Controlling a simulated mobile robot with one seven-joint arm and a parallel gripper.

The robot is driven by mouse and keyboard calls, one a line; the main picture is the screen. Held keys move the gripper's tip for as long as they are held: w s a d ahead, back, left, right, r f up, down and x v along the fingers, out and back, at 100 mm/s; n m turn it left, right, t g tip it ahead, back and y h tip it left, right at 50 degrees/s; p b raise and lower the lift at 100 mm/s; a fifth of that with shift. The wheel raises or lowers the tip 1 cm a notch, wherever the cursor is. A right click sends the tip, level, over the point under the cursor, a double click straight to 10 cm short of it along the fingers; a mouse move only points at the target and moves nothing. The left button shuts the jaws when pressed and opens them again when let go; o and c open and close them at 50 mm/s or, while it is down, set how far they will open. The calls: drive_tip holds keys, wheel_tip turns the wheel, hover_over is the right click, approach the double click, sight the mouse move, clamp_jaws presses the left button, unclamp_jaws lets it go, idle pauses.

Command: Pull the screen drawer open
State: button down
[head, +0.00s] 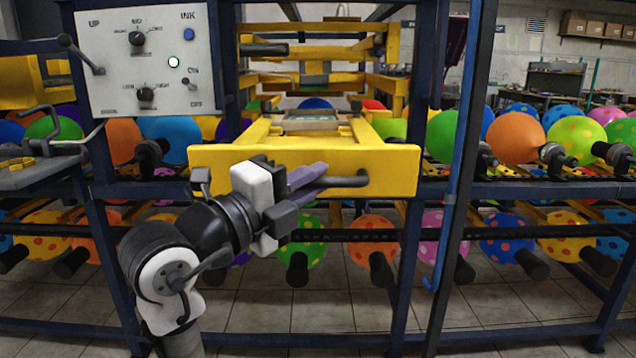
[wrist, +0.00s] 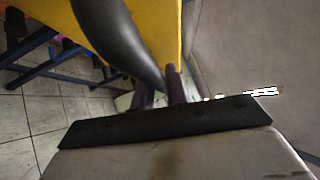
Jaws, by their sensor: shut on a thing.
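The screen drawer (head: 395,165) has a wide yellow front, with yellow side rails running back from it into the frame and a pale screen (head: 315,122) behind. It stands out some way in front of the machine's posts. Its dark bar handle (head: 350,181) crosses the front. My gripper (head: 304,184) is shut on the left part of the handle, the fingers hiding that part. In the wrist view, the curved black handle (wrist: 112,40) runs down to my gripper (wrist: 160,92), against the yellow drawer front (wrist: 160,22).
A white control panel (head: 145,60) with knobs and a lever is at the upper left. A blue post (head: 455,170) stands right of the drawer. Coloured balloons (head: 515,138) on racks line both sides and below. The tiled floor (head: 330,310) in front is clear.

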drive_tip(key=shift+s+d, duration=0.1)
drive_tip(key=shift+s, duration=1.5)
drive_tip(key=c, duration=1.4)
unclamp_jaws()
drive_tip(key=b+v, duration=0.2)
drive_tip(key=v, duration=1.2)
drive_tip(key=shift+w+d, duration=0.1)
